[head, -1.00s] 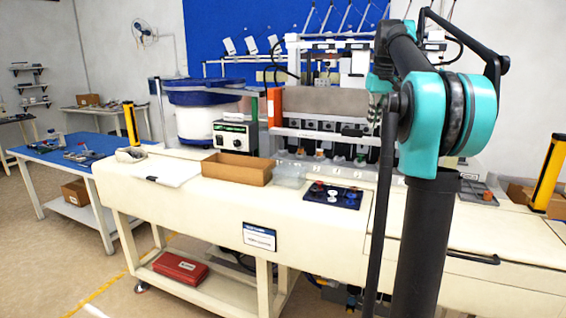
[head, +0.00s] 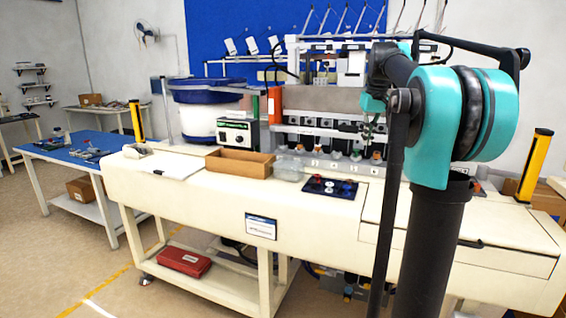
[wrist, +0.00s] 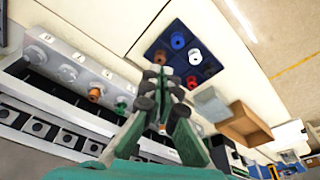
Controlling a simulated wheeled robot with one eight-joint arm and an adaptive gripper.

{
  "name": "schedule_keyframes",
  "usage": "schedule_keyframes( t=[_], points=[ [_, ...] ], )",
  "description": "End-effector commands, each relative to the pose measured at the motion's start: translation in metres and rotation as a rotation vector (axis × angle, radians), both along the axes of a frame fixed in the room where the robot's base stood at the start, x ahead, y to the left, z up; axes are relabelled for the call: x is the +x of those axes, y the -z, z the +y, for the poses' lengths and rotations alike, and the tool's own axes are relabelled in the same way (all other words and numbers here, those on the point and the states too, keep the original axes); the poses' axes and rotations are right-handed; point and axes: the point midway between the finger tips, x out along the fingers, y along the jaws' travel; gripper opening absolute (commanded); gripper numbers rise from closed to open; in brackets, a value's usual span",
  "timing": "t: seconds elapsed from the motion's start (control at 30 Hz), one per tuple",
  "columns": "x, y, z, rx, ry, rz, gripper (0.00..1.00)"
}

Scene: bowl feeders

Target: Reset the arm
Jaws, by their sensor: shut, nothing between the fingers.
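My gripper (wrist: 162,84) is in the middle of the wrist view with its dark finger pads together and nothing between them. In the head view my gripper (head: 371,128) is partly hidden by my own arm. It hangs in the air in front of the feeder machine, above the bench. A dark blue tray (head: 345,196) lies on the bench with red, blue and white round parts in it. The tray also shows in the wrist view (wrist: 158,54), beyond the fingertips and apart from them.
A brown open box (head: 239,167) and a clear container (head: 289,172) stand left of the tray on the cream bench (head: 180,205). The feeder machine with a row of coloured parts (head: 355,155) is behind. A blue bowl feeder (head: 195,95) is at the left, a yellow post (head: 534,165) at the right.

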Motion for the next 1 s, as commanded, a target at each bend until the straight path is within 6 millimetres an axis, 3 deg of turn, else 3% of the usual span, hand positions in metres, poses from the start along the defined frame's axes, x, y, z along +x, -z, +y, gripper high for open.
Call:
schedule_keyframes(
  t=[0.17, 0.37, 0.57, 0.8, 0.9, 1.0],
  points=[
    [-0.018, 0.042, 0.014, -0.002, 0.012, -0.016, 0.00],
    [-0.062, 0.122, 0.038, -0.002, 0.034, -0.046, 0.00],
    [-0.138, 0.219, 0.063, 0.001, 0.061, -0.082, 0.00],
    [-0.246, 0.325, 0.085, 0.011, 0.092, -0.124, 0.00],
    [-0.281, 0.353, 0.089, 0.014, 0.100, -0.136, 0.00],
    [-0.303, 0.370, 0.091, 0.016, 0.106, -0.144, 0.00]
  ],
)
